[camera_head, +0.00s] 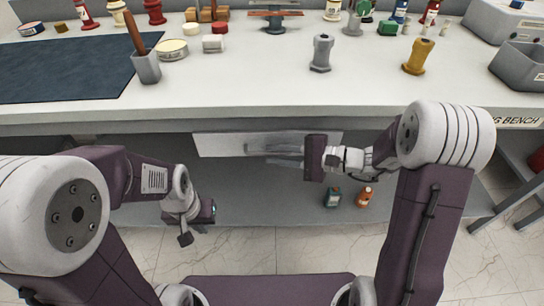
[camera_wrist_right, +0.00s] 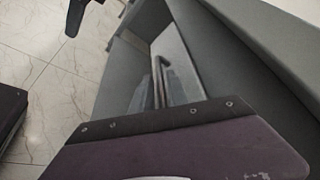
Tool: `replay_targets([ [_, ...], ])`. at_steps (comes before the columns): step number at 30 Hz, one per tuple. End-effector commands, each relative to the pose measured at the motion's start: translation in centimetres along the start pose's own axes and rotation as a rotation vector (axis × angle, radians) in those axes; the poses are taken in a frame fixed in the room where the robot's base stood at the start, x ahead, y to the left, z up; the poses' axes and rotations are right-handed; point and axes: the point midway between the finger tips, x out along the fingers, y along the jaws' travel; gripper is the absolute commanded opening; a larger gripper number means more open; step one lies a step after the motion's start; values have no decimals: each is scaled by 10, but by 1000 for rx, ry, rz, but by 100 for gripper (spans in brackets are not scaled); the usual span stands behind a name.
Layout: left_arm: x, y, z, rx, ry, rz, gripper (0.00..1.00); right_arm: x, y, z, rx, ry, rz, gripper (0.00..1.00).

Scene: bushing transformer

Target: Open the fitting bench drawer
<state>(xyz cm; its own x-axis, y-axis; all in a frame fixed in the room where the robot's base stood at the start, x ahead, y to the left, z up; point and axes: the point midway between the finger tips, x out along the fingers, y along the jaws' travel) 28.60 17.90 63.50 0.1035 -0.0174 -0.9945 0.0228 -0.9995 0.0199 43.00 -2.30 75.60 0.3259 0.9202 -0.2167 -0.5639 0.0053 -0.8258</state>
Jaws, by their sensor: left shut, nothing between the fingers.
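The fitting bench drawer (camera_head: 222,146) is a pale grey front under the worktop, in the middle of the head view. It appears flush or nearly so; I cannot tell for sure. A pale grey bar, apparently its handle (camera_head: 270,148), lies across the front. In the right wrist view the drawer front (camera_wrist_right: 182,65) shows beyond the purple gripper body, with a slim bar on it. My right gripper (camera_head: 285,162) faces left close to the front, near the bar; whether it touches is unclear and its fingers are hard to make out. My left gripper (camera_head: 198,225) is shut and empty, low at left.
The worktop (camera_head: 240,98) holds a grey bushing (camera_head: 321,53), a brass bushing (camera_head: 416,55), a grey cup (camera_head: 146,67) and a dark mat (camera_head: 65,70). Two small bottles (camera_head: 364,196) stand on the shelf below. Tiled floor is open in front of the bench.

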Motion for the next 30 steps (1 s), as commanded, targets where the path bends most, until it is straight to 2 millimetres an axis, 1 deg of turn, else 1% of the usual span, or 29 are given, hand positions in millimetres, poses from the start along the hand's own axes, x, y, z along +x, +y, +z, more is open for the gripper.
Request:
replay_targets([
  [1, 3, 0, 0, 0, 0, 0, 0, 6, 2, 0, 0, -2, 1, 20],
  [3, 4, 0, 0, 0, 0, 0, 0, 12, 1, 0, 1, -2, 1, 20],
  [11, 3, 0, 0, 0, 0, 0, 0, 14, 0, 0, 2, 0, -1, 20],
  [14, 3, 0, 0, 0, 0, 0, 0, 14, 0, 0, 2, 0, -1, 0],
  [30, 3, 0, 0, 0, 0, 0, 0, 14, 0, 0, 1, 0, 0, 0],
])
